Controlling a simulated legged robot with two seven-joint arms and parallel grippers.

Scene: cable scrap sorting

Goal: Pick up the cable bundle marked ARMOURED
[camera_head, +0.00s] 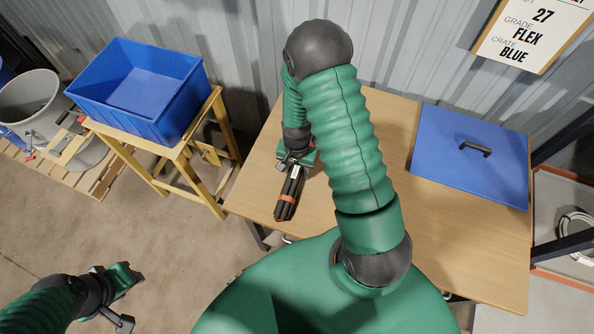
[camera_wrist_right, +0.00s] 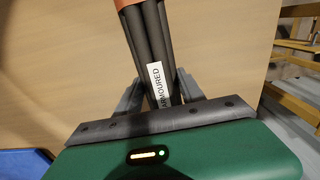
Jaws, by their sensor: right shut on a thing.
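The cable bundle (camera_head: 290,192) is several short dark lengths held by orange bands, over the near left part of the wooden table (camera_head: 430,235). In the right wrist view the bundle (camera_wrist_right: 145,45) carries a white label reading ARMOURED. My right gripper (camera_head: 297,166) is shut on the bundle's end, with one finger on each side (camera_wrist_right: 157,92). I cannot tell whether the bundle touches the table. My left gripper (camera_head: 132,278) hangs over the floor at the lower left, away from the table; its jaw opening is unclear.
An empty blue crate (camera_head: 150,125) stands on a yellow wooden stand (camera_head: 185,150) left of the table. A blue lid with a black handle (camera_head: 465,175) lies at the table's right. A grey bin (camera_head: 35,105) is far left. A sign (camera_head: 530,35) reads 27, FLEX, BLUE.

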